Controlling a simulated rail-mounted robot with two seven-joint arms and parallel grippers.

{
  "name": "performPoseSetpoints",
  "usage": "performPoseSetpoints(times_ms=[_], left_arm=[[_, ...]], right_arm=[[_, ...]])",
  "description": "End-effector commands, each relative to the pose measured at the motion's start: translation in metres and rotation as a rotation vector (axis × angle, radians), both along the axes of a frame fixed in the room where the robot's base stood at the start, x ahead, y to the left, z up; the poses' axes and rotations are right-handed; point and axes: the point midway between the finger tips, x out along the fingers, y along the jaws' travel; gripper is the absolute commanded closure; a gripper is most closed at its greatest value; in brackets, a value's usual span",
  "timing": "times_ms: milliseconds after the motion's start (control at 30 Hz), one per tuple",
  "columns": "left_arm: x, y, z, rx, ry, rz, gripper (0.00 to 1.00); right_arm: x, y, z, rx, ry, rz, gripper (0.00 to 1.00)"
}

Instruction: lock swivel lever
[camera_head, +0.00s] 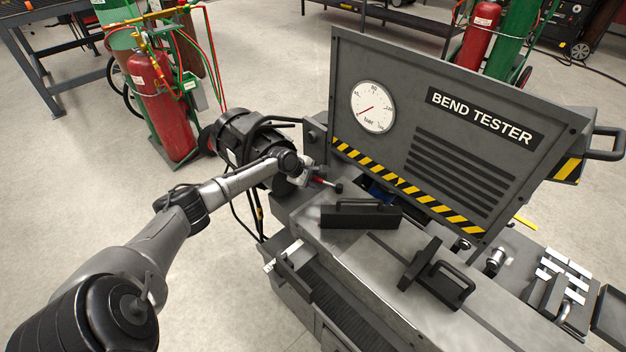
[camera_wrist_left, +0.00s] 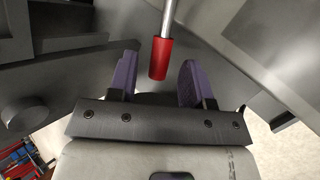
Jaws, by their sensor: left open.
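The swivel lever has a red grip (camera_wrist_left: 159,58) on a thin metal rod. In the left wrist view the red grip's end lies between the two purple fingers of my left gripper (camera_wrist_left: 157,72), with a visible gap on each side. In the head view the left gripper (camera_head: 308,178) is at the left end of the bend tester, and the small red lever (camera_head: 320,181) shows just right of it, partly hidden. My left gripper is open and holds nothing. My right gripper is not in view.
The bend tester's upright panel (camera_head: 470,170), with a gauge (camera_head: 373,107), stands behind the lever. A black handled block (camera_head: 360,215) and another handled block (camera_head: 437,275) sit on the bed to the right. A red gas cylinder (camera_head: 152,108) stands left behind. Open floor lies left.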

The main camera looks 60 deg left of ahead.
Motion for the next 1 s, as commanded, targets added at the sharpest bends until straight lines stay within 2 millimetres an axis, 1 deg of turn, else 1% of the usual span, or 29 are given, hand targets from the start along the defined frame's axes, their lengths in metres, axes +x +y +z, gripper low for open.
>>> performPoseSetpoints(times_ms=[267, 733, 1000], left_arm=[[0.0004, 0.0001, -0.0001, 0.000, 0.000, 0.000, 0.55], [0.0002, 0.0003, -0.0001, 0.000, 0.000, 0.000, 1.00], [0.0002, 0.0003, -0.0001, 0.001, 0.000, 0.001, 1.00]], right_arm=[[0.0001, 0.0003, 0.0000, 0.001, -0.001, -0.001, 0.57], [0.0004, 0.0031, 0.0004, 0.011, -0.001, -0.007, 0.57], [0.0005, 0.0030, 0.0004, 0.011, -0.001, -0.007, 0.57]])
